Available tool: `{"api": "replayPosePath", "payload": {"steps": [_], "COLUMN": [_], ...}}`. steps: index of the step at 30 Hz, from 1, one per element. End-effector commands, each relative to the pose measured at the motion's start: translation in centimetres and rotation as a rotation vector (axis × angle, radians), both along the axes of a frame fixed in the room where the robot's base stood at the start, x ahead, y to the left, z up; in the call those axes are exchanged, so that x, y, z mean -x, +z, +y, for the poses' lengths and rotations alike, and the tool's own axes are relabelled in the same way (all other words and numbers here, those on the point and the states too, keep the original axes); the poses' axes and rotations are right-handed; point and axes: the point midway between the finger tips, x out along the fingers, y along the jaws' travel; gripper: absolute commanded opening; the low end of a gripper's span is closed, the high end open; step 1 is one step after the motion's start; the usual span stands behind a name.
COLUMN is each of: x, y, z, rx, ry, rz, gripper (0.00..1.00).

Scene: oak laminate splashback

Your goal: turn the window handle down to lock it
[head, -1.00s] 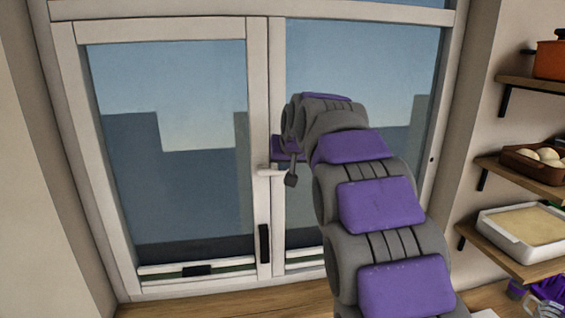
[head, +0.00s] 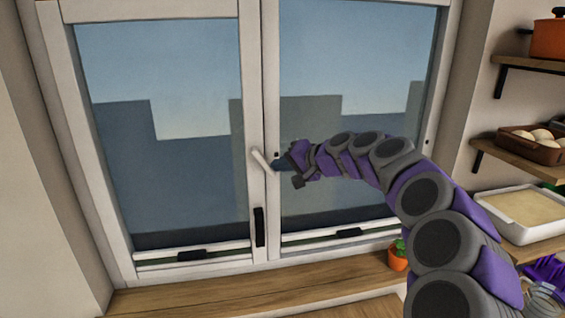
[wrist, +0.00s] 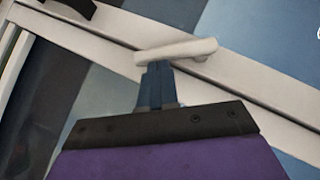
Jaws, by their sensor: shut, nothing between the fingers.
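The pale window handle (head: 262,161) is on the middle upright of the white window frame. It slants, with its upper left end on the frame and its lower right end free. My gripper (head: 275,165) is at the free end, coming from the right. In the wrist view the handle (wrist: 178,50) lies across the tips of my blue fingers (wrist: 157,68). The fingers are together with nothing between them. The tips appear to touch the handle's side or are very close to it; the exact contact is hidden.
A black fitting (head: 259,227) sits lower on the same upright. A small potted plant (head: 398,256) stands on the wooden sill (head: 200,299). Shelves with an orange pot (head: 552,38), a brown dish (head: 528,142) and a white tray (head: 515,213) are at the right.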

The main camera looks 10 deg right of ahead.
Motion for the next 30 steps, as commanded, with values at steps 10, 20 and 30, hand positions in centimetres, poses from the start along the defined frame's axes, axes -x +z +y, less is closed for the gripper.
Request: {"api": "replayPosePath", "payload": {"steps": [10, 20, 30], "x": [0.1, 0.0, 0.0], "y": [-1.8, -2.8, -3.2], "z": [1.2, 2.0, 2.5], "rx": [-0.32, -0.363, -0.362], "ry": [0.003, 0.0, 0.001], "rz": [-0.002, -0.001, -0.001], "gripper": [0.0, 0.0, 0.0]}}
